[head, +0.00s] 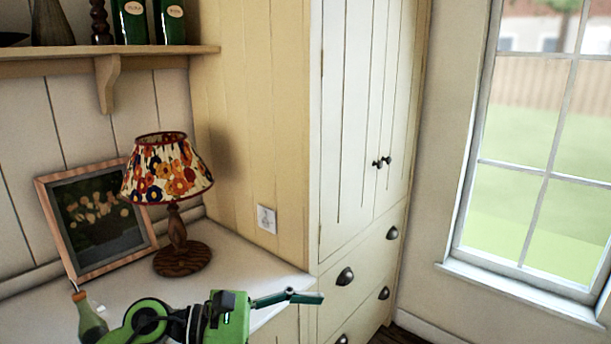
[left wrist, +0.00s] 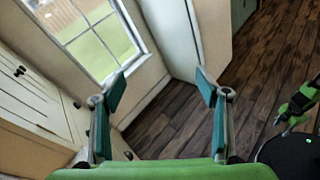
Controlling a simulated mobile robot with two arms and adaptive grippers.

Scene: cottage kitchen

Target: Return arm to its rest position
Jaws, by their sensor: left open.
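My left arm comes in at the bottom of the head view, and its green and black gripper (head: 308,297) points to the right in front of the counter edge and the cupboard. In the left wrist view my left gripper (left wrist: 160,88) shows two teal fingers spread wide apart. Nothing is between them; the wooden floor and the wall below the window lie beyond. My right gripper is not in the head view. A green and black arm part of mine (left wrist: 300,100) shows at the right of the left wrist view, without clear fingertips.
A floral lamp (head: 170,185), a framed picture (head: 98,218) and a green bottle (head: 90,318) stand on the white counter (head: 232,268). A tall cream cupboard (head: 355,130) is right of the counter, then a window (head: 540,150). The wooden floor (left wrist: 190,125) below is clear.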

